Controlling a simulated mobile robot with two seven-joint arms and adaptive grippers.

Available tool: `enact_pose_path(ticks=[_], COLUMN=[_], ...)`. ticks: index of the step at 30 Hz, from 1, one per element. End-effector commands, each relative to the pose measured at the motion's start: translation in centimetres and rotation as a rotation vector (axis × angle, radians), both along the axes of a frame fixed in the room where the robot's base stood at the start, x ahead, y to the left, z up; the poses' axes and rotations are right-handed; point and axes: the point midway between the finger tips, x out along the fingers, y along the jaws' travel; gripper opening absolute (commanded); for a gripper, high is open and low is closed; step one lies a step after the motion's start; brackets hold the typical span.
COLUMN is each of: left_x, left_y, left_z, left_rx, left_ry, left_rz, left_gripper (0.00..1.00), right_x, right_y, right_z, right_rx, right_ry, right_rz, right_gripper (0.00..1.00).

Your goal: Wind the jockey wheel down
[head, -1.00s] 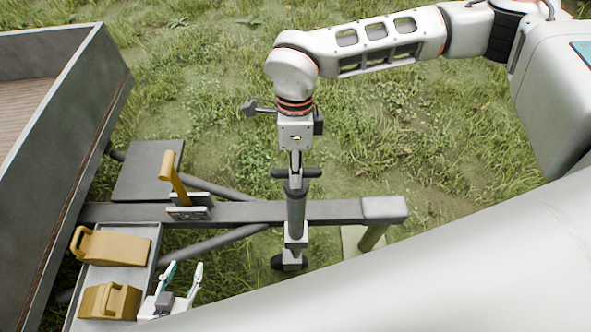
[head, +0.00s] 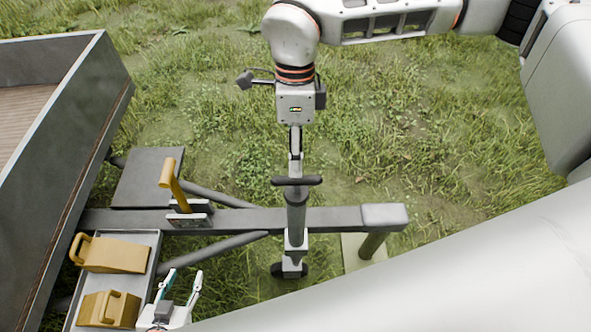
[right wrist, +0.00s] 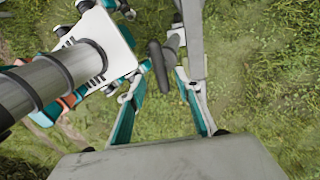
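The jockey wheel's grey column (head: 297,215) stands upright against the trailer drawbar, with a dark crossbar handle (head: 297,181) at its top and a dark wheel (head: 291,270) at its foot. My right gripper (head: 295,157) points down just above the handle, seen edge-on. In the right wrist view its fingers (right wrist: 160,85) are apart, with a dark bar (right wrist: 158,65) showing between and beyond them. Nothing is visibly gripped. My left gripper (head: 181,282) is open and empty at the lower left, beside the tray of chocks.
The grey drawbar (head: 335,217) runs across to a square end. A yellow lever (head: 171,182) rises from it. Yellow chocks (head: 113,255) lie in a grey tray (head: 150,262). The trailer body (head: 75,130) fills the left. Open grass lies behind.

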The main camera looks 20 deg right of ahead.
Motion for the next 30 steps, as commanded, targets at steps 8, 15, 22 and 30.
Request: enact_pose_path(ticks=[8, 15, 22, 30], left_x=[0.0, 0.0, 0.0, 0.1], left_y=[0.0, 0.0, 0.0, 0.0], left_z=[0.0, 0.0, 0.0, 0.0], left_rx=[0.0, 0.0, 0.0, -0.001], left_ry=[-0.001, -0.001, -0.001, -0.001], left_rz=[0.0, 0.0, 0.0, 0.0], left_gripper=[0.4, 0.4, 0.4, 0.4], right_x=[0.8, 0.9, 0.9, 0.2], right_y=[-0.2, -0.3, -0.3, 0.9], right_z=[4.0, 4.7, 4.7, 4.2], right_rx=[0.0, 0.0, 0.0, 0.035], right_ry=[0.0, 0.001, 0.001, 0.013], right_rz=[0.0, 0.0, 0.0, 0.016], right_gripper=[0.34, 0.34, 0.34, 0.34])
